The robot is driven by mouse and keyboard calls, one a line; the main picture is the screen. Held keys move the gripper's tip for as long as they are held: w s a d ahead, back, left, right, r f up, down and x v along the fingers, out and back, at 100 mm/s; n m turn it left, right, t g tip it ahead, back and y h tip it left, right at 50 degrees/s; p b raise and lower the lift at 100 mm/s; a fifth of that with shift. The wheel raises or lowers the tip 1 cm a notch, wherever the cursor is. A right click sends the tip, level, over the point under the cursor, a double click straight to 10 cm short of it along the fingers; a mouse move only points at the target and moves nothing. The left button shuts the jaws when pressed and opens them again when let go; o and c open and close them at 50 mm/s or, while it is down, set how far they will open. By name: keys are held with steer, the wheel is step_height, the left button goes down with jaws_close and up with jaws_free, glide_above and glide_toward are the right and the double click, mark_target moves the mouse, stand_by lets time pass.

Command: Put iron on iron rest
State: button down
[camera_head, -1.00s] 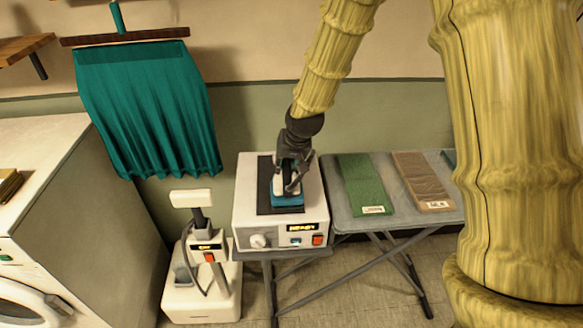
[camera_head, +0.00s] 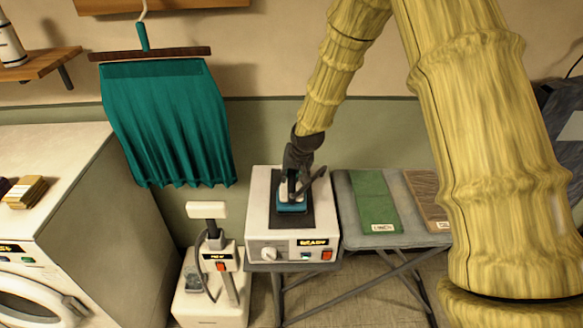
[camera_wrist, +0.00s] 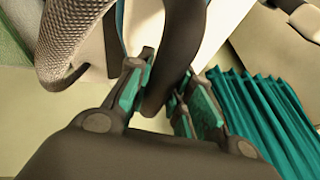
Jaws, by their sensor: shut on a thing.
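The iron (camera_head: 291,196) has a white body and a teal lower part. In the head view it is on or just over the dark pad of the iron rest (camera_head: 257,222), a white box with a knob, a lit display and a red switch. I cannot tell whether it touches the pad. My gripper (camera_head: 296,180) is above the iron. In the wrist view my gripper (camera_wrist: 163,97) has its teal-padded fingers around the dark curved handle (camera_wrist: 182,45). The fingers hide part of the iron in the head view.
An ironing board (camera_head: 410,222) with a green folded cloth (camera_head: 374,200) and a brown one (camera_head: 426,196) is right of the rest. A white steamer (camera_head: 211,285) stands at left on the floor. A teal curtain-like cloth (camera_head: 165,125) hangs behind. A washing machine (camera_head: 45,255) is far left.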

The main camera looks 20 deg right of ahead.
steer(key=shift+f, duration=0.6)
steer(key=shift+f, duration=0.15)
steer(key=c, duration=1.3)
jaws_free()
steer(key=shift+b+v, duration=1.65)
steer(key=shift+v, duration=4.45)
steer(key=shift+w, duration=0.1)
